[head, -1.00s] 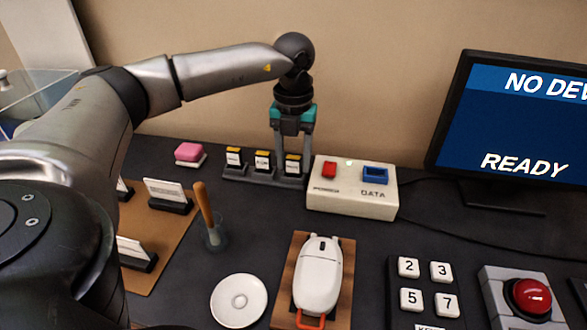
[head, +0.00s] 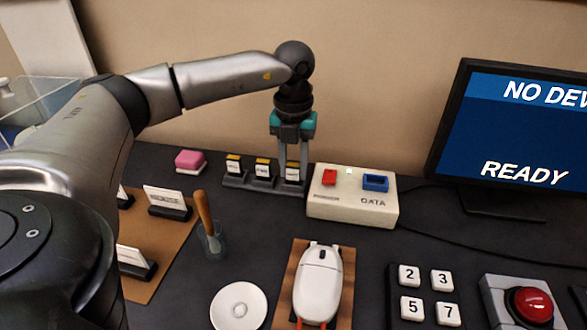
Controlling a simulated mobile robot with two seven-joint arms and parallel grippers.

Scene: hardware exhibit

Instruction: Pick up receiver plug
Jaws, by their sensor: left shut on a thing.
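Three small plugs with white labels and yellow tops stand upright in a dark rack. They are the left plug (head: 233,164), the middle plug (head: 262,168) and the right plug (head: 292,172). The labels are too small to read, so I cannot tell by name which is the receiver plug. My left gripper (head: 292,160) points down over the rack's right end and is shut on the right plug, which still sits in its slot. The fingers partly cover that plug. My right gripper is not in view.
A white box (head: 350,205) with a red switch and a blue DATA port stands just right of the rack. A pink block (head: 190,160) is to its left. In front are a cup with a wooden-handled tool (head: 212,240), a white dish (head: 239,306) and a computer mouse (head: 318,285).

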